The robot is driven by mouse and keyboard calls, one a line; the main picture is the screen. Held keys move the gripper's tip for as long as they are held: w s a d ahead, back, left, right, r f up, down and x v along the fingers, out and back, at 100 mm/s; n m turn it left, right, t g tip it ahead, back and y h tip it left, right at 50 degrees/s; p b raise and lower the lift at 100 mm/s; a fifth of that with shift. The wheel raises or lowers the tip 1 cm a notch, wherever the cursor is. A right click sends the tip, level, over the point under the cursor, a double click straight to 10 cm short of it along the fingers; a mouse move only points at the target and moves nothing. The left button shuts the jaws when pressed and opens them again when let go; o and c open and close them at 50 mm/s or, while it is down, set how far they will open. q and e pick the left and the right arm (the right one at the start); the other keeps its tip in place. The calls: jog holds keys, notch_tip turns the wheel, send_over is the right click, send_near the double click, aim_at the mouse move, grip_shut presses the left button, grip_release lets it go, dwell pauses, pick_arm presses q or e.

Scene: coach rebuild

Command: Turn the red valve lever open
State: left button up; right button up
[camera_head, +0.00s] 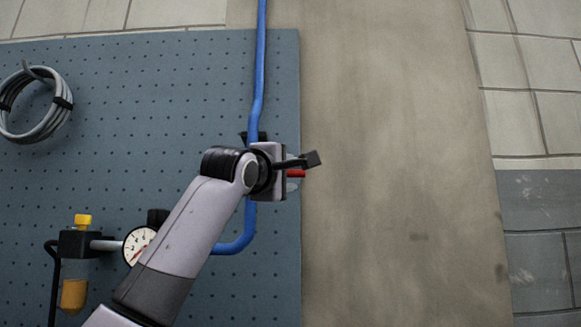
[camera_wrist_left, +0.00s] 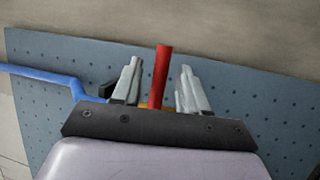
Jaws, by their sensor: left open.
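The red valve lever (camera_wrist_left: 161,78) stands between the two fingers of my left gripper (camera_wrist_left: 160,85) in the left wrist view, with a visible space on each side of it. The gripper is open around the lever. In the head view my left gripper (camera_head: 290,174) covers most of the valve, and only a short red piece of the lever (camera_head: 296,173) shows at its right side. A bit of brass-coloured valve body shows at the lever's base in the wrist view; the rest is hidden behind the gripper mount. My right gripper is in neither view.
A blue pipe (camera_head: 260,60) runs down the blue pegboard (camera_head: 180,90) behind my arm. A gauge (camera_head: 137,244) and a yellow-capped fitting (camera_head: 83,221) sit at lower left, a coiled hose (camera_head: 40,105) at upper left. The bare wall strip (camera_head: 390,150) to the right is clear.

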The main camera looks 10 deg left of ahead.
pick_arm(q)
jog(key=shift+p+x, duration=0.35)
jog(key=shift+x, duration=0.65)
grip_shut()
jog(key=shift+f, duration=0.1)
jog(key=shift+s+a+f+m+g+y+p, duration=0.3)
jog(key=shift+a+f+m+g+y+p, duration=0.55)
jog(key=shift+a+f+m+p, duration=1.2)
jog(key=shift+s+a+f+m+g+y+p, duration=0.35)
jog(key=shift+a+f+m+g+p, duration=0.75)
jog(key=shift+m, duration=1.8)
jog(key=shift+s+a+f+m+g+y+p, duration=0.25)
jog(key=shift+a+f+m+g+y+p, duration=0.65)
jog(key=shift+m+p, duration=1.5)
jog(key=shift+a, duration=0.25)
